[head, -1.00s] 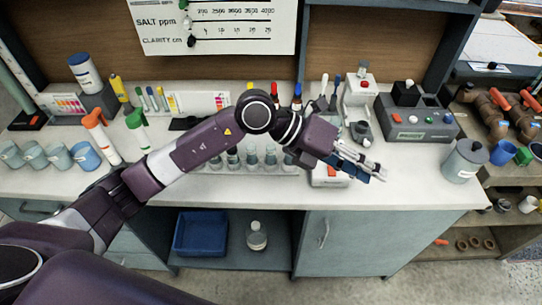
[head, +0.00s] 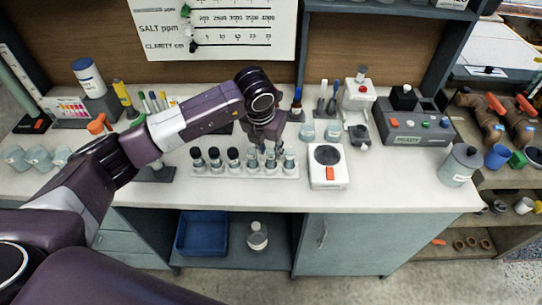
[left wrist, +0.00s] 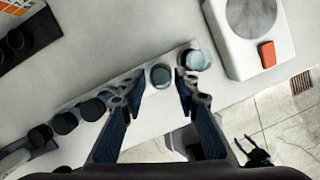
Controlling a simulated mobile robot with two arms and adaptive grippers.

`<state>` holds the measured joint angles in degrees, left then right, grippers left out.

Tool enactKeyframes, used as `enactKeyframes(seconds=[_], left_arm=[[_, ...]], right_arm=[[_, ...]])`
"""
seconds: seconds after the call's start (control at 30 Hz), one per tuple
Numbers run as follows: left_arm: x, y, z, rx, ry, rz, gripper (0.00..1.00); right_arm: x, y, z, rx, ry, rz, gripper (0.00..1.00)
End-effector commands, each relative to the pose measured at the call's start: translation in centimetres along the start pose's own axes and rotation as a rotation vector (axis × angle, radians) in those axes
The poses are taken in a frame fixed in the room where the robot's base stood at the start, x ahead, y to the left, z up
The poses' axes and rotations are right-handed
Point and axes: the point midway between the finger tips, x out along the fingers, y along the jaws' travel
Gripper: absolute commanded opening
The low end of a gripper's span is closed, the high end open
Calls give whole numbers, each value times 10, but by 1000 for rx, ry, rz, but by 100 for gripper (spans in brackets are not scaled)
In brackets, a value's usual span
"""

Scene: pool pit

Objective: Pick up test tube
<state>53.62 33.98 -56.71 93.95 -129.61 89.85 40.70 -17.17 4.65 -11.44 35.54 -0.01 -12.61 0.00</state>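A white rack (head: 240,173) on the bench holds a row of test tubes. The left ones have dark tops, such as this dark-topped tube (head: 214,158); the right ones have pale blue-grey tops. My left gripper (head: 271,148) points down over the right half of the rack. Another pale tube (left wrist: 197,60) stands just beyond the right finger. The left finger partly hides a neighbouring tube. A dark pronged shape at lower right may be my right gripper.
A white scale (head: 327,166) with a red button stands close right of the rack. The bench front between scale and canister is clear.

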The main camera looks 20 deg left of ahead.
Motion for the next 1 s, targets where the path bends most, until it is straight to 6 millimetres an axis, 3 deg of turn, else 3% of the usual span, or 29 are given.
enactKeyframes(seconds=[0.03, 0.2, 0.43, 0.67, 1.0], left_arm=[[4, -1, 0, -1, 5, -1, 29], [22, -1, 0, 0, 1, -2, 29], [24, -1, 0, 1, -1, -2, 29], [24, -1, 0, 1, -1, -2, 4], [21, -1, 2, 0, -2, -3, 3]], right_arm=[[-9, 0, -1, 0, 0, 0, 40], [-12, 0, -1, 0, 0, 0, 40], [-11, 0, -1, 0, 0, 0, 40], [-11, 0, -1, 0, 0, 0, 40], [-10, 0, -1, 0, 0, 0, 40]])
